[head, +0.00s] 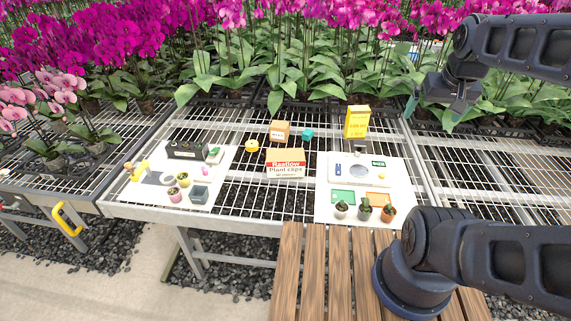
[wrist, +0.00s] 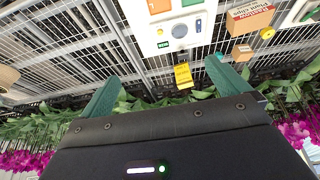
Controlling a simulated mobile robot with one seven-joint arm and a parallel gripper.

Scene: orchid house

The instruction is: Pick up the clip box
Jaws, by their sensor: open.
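A tall yellow box (head: 357,122) with dark print stands upright at the back of the mesh bench, behind the right white board. The wrist view shows the yellow box (wrist: 183,75) between and beyond my finger lines, touching neither finger. My gripper (head: 436,104) is open and empty, up and to the right of the yellow box in the head view. Its two teal fingers stand wide apart in the wrist view (wrist: 161,71).
A red-and-white labelled carton (head: 286,163), a small brown box (head: 279,130), a teal item (head: 307,133) and a yellow round item (head: 251,145) stand left of it. The right white board (head: 345,211) holds small pots and trays. Orchids (head: 330,75) crowd behind.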

